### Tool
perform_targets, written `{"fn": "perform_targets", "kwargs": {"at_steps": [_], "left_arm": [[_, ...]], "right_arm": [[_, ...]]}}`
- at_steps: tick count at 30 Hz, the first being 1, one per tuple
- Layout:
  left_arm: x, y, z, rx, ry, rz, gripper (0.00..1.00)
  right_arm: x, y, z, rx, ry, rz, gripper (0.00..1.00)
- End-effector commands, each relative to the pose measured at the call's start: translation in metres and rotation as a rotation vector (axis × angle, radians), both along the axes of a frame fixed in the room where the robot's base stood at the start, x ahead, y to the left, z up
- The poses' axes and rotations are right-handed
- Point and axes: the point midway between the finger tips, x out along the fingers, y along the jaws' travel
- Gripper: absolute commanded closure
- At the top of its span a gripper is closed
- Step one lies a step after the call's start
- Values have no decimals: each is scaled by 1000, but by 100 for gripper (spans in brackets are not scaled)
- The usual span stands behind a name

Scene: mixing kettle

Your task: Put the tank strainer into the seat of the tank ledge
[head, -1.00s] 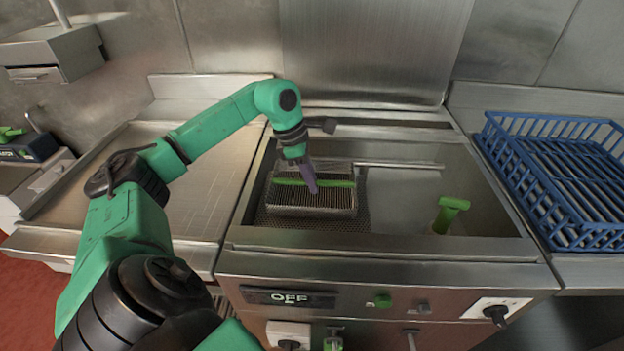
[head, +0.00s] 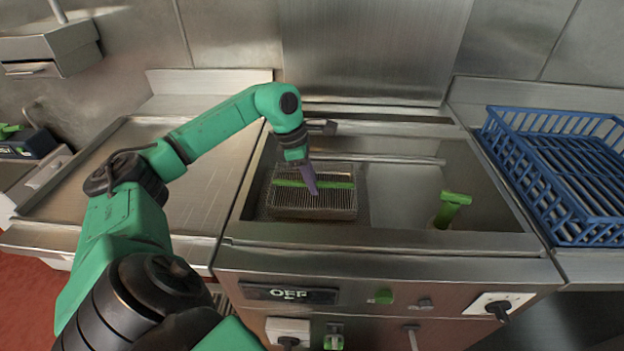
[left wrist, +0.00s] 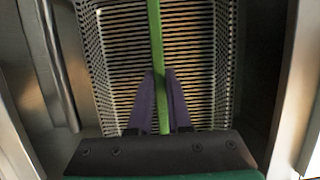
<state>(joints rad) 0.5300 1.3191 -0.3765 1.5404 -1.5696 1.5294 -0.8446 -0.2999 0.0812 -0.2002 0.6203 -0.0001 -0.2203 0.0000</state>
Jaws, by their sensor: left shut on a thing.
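The tank strainer (head: 290,202) is a wire-mesh basket with a green bar (head: 335,185) across its top. It sits in the left part of the open tank, over or on the tank ledge (head: 362,212); its underside is hidden, so I cannot tell whether it is in the seat. My left gripper (head: 312,187) reaches down from above and is shut on the strainer's green bar. In the left wrist view, the purple fingers (left wrist: 162,100) stand on both sides of the green bar (left wrist: 155,40), with the slatted mesh (left wrist: 195,40) below. My right gripper is not in view.
A metal rod (head: 405,160) runs along the tank's back wall. A green-handled part (head: 453,206) stands in the tank's right side. A blue wire basket (head: 560,180) sits right of the tank. A flat metal counter (head: 175,170) lies to the left.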

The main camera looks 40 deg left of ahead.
Motion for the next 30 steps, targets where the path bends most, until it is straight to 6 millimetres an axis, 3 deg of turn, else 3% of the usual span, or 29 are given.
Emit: {"fn": "perform_targets", "kwargs": {"at_steps": [10,30], "left_arm": [[0,0,-13,0,0,0,100],[0,0,-17,-1,-1,0,100]], "right_arm": [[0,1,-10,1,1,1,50],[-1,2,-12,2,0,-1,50]]}}
